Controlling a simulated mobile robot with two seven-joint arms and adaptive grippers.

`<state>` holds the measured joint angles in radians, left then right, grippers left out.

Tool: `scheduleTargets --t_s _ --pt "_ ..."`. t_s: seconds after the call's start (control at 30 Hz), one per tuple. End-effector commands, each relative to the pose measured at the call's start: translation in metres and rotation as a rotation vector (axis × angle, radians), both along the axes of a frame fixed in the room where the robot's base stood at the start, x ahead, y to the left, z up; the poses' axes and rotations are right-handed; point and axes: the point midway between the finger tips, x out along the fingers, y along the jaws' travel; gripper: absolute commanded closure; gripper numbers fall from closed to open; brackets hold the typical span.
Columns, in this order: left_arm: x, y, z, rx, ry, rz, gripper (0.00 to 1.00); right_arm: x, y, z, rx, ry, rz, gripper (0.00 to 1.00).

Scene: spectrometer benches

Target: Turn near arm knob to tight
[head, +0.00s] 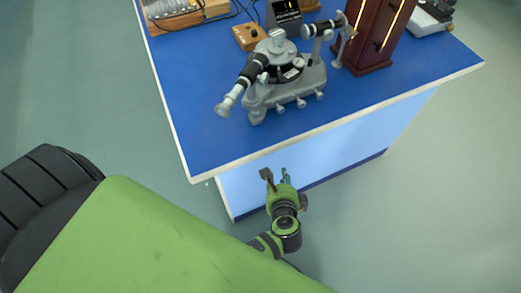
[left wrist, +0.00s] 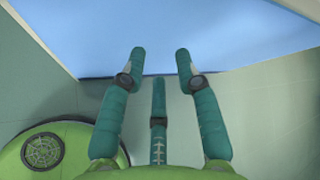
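A grey spectrometer (head: 273,85) with black-banded telescope tubes stands on the blue bench top. Several small knobs (head: 301,103) stick out along the near side of its base. I cannot tell which one is the near arm knob or how tight it is. My left gripper (head: 276,174) is in front of the bench's near edge, below and apart from the spectrometer. In the left wrist view my left gripper (left wrist: 160,58) has its fingers spread with nothing between them, facing the pale blue bench front. My right gripper is not in view.
The blue bench (head: 210,140) has a pale edge and a light blue front. Behind the spectrometer are a wooden box with a knob (head: 248,37), a dark meter box (head: 284,14) and a dark red lamp housing (head: 368,40). The near left bench corner is clear.

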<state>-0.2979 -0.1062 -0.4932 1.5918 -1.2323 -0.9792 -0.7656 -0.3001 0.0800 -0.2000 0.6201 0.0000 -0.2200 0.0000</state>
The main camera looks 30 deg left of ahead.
Motion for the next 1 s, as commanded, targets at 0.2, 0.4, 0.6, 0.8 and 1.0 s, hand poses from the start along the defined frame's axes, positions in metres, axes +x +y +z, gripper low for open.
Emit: scheduleTargets --t_s 0.2,0.4,0.6,0.8,1.0 --pt "-0.014 0.000 -0.042 -0.086 0.061 0.010 0.67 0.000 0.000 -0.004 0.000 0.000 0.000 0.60" --pt "-0.030 0.001 -0.078 -0.170 0.118 0.031 0.67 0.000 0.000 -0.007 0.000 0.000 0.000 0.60" --pt "-0.049 0.003 -0.115 -0.262 0.175 0.069 0.67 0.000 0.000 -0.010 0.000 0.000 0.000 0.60" --pt "-0.069 0.007 -0.147 -0.348 0.228 0.118 0.67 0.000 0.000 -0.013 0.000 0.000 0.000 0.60" --pt "-0.085 0.009 -0.168 -0.412 0.262 0.160 0.67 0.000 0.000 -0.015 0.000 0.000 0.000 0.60"
